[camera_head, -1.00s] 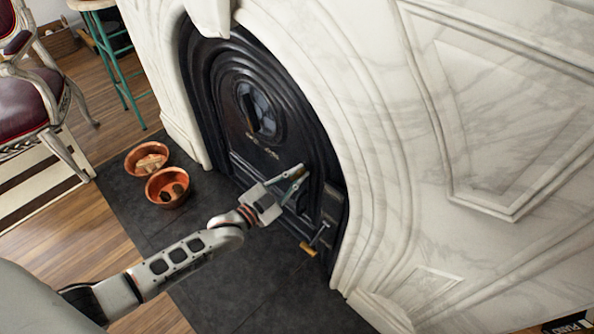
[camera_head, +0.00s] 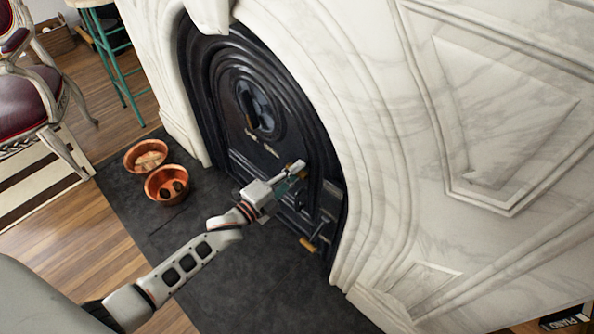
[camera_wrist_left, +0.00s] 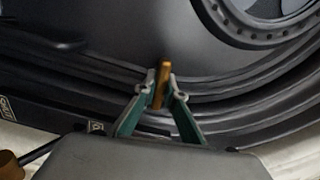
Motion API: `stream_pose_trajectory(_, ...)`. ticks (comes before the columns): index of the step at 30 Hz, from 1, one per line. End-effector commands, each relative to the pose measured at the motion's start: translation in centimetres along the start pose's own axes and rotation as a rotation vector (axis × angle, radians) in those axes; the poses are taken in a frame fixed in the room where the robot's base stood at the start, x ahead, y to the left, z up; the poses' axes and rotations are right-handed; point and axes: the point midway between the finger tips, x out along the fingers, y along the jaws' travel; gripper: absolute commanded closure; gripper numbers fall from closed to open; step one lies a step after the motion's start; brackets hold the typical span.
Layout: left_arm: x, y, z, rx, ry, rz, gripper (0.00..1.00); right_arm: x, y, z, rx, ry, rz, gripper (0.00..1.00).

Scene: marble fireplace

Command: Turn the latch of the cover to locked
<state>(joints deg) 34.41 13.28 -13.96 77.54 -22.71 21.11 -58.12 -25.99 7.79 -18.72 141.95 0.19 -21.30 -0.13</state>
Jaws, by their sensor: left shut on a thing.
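The black arched cover (camera_head: 237,150) closes the marble fireplace. My left gripper (camera_head: 297,170) is at the cover's right side, with its fingers pointing at the cover's face. In the left wrist view, its two green-and-grey fingers (camera_wrist_left: 161,92) are shut on a narrow brass-coloured latch (camera_wrist_left: 165,70). The latch stands upright between the fingertips in that view, and its lower part is partly hidden by them. In the head view the latch is small and mostly covered by the gripper. My right gripper is not in view.
A second brass-coloured handle (camera_head: 307,245) sticks out low on the fireplace front, below my left gripper. Two copper bowls (camera_head: 166,186) stand on the dark hearth (camera_head: 215,285) at left. A chair (camera_head: 30,105) and a teal stool (camera_head: 118,65) are farther left.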

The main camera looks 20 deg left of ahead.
Motion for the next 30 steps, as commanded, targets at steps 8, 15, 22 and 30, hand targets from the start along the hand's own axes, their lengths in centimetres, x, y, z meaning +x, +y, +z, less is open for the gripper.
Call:
stream_pose_trajectory(8, -0.1, 0.1, 0.0, 0.117, 0.0, 0.001, 1.0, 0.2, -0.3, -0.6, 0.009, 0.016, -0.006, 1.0)
stream_pose_trajectory(15, 0.0, 0.0, 0.0, 0.151, 0.0, 0.001, 1.0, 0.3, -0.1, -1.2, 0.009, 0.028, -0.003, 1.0)
stream_pose_trajectory(22, 0.0, 0.0, 0.0, 0.157, 0.0, 0.001, 1.0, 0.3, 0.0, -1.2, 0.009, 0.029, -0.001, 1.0)
stream_pose_trajectory(30, 0.0, 0.0, 0.0, 0.156, 0.0, 0.001, 0.72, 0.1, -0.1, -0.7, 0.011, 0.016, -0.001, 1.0)
